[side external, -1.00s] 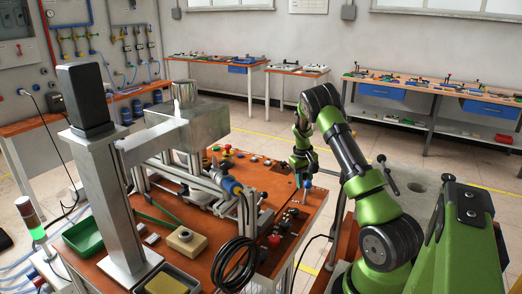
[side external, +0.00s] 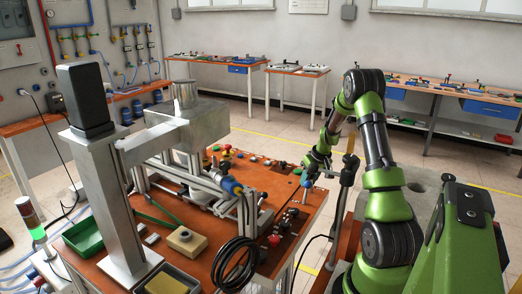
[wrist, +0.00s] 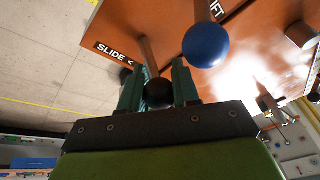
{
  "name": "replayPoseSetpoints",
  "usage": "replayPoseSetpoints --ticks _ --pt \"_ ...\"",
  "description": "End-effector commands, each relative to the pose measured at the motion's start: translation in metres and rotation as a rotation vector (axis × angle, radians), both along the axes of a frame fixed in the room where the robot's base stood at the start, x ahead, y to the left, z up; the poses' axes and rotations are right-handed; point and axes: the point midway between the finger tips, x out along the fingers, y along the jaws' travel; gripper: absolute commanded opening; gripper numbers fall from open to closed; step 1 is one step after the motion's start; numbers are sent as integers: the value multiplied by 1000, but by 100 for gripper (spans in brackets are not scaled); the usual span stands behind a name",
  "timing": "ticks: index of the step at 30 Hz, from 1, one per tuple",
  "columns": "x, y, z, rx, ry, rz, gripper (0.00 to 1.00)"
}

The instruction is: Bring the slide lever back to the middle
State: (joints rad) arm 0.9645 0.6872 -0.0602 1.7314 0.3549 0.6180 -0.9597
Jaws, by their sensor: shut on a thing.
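The slide lever (wrist: 149,56) stands on the orange panel beside the "SLIDE" label (wrist: 113,53) in the wrist view. It has a dark ball knob (wrist: 158,94). My gripper (wrist: 160,78) is shut on this lever, with a green finger on each side of the knob. In the side external view my gripper (side external: 314,168) is low over the right edge of the bench, and the slide lever is hard to make out there. The lever's exact tilt cannot be told.
A lever with a blue ball knob (wrist: 206,45) stands close to my right finger, near a partly cut-off label. It shows in the side external view (side external: 307,184). More dark knobs are at the wrist view's right. A coiled black cable (side external: 236,264) hangs at the bench front.

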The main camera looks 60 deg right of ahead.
Motion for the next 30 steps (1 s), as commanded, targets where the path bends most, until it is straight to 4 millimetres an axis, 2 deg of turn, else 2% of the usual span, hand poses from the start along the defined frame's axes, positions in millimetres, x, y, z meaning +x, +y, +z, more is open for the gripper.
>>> replayPoseSetpoints --ticks 11,12,17,26,30 --pt "-1 0 0 -3 -15 1 0" --pt "-1 0 0 -3 -15 1 34" --pt "-1 0 1 -3 -15 1 56" --pt "-1 0 3 -3 -16 0 56" --pt "-6 0 17 -6 -18 -1 56"
